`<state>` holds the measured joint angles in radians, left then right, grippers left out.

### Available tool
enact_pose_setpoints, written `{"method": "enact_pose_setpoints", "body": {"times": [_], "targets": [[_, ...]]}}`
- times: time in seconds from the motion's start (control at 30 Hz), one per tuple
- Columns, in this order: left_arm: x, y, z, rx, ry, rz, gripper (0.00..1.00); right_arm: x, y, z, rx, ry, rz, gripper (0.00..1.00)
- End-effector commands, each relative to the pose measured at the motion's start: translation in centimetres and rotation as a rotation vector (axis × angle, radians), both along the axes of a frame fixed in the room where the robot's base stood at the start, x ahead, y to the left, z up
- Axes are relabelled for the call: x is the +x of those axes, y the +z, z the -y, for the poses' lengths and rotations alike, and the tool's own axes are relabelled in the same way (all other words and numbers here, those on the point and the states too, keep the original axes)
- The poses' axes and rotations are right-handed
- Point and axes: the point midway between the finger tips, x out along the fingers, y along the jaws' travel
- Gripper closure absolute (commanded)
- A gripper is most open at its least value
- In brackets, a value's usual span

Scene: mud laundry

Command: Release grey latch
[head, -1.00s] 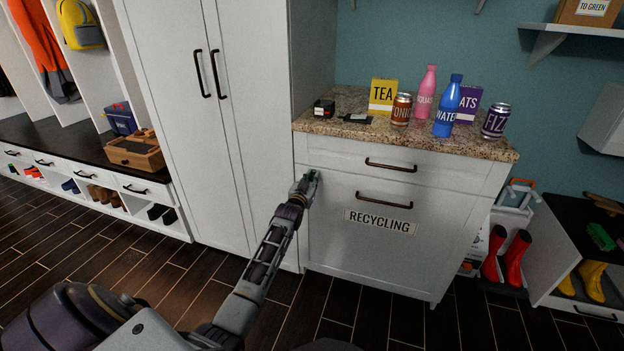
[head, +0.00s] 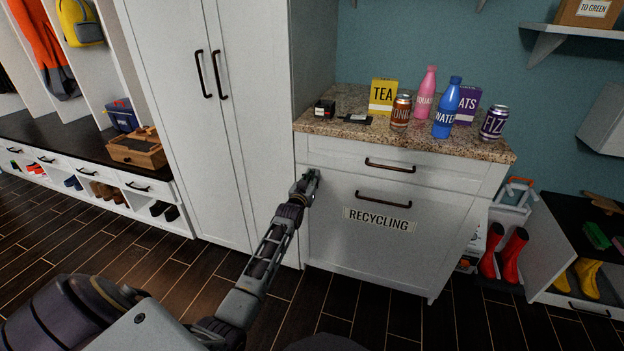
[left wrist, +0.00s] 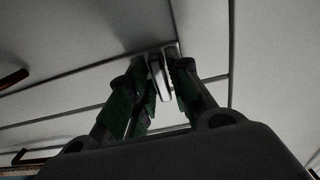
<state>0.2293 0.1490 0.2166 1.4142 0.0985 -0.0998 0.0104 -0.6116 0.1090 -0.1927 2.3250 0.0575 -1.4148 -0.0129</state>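The grey latch (left wrist: 160,78) shows in the left wrist view as a small narrow metal piece on the white cabinet front, near a panel seam. My left gripper (left wrist: 161,92) has its dark, green-padded fingers on either side of the latch, with a narrow gap visible; firm contact cannot be made out. In the head view, my left gripper (head: 309,182) is at the upper left edge of the white recycling cabinet (head: 330,240), beside the tall cabinet, and it hides the latch there. My right gripper is not in view.
The granite countertop (head: 335,126) above holds several cans, bottles and boxes. Dark handles sit on the drawer (head: 390,166) and on the recycling front. The tall white cabinet (head: 255,120) stands directly to the left. Dark wood floor (head: 300,310) lies clear in front.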

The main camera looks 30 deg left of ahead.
Motion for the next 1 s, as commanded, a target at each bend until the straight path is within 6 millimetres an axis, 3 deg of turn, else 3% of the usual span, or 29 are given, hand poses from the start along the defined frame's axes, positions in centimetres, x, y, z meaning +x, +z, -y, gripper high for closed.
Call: {"method": "enact_pose_setpoints", "body": {"times": [0.57, 1.0], "targets": [[-0.4, -0.1, 0.1, 0.001, 0.0, -0.001, 0.66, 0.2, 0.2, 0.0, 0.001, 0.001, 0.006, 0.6], [-3.3, -0.1, 0.8, 0.001, 0.0, -0.001, 0.66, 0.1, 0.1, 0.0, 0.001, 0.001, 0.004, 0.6]]}}
